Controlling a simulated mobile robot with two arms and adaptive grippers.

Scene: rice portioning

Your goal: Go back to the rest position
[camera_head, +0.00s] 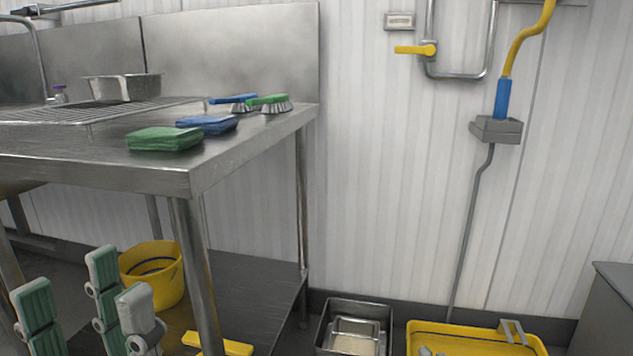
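My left gripper (86,288) is at the lower left. Its grey fingers with green pads point upward and stand apart, with nothing seen between them. It is in front of and below the steel table (255,155), apart from the tabletop. The fingers' lower parts are cut off by the frame edge. A steel container (325,332) with a smaller pan and pale contents is at the bottom centre.
Green (165,139) and blue (208,124) pads, brushes (270,102), a rack (110,108) and a steel pan (125,88) are on the table. A yellow bucket (155,272) is below it. A grey cabinet (610,310) is at right.

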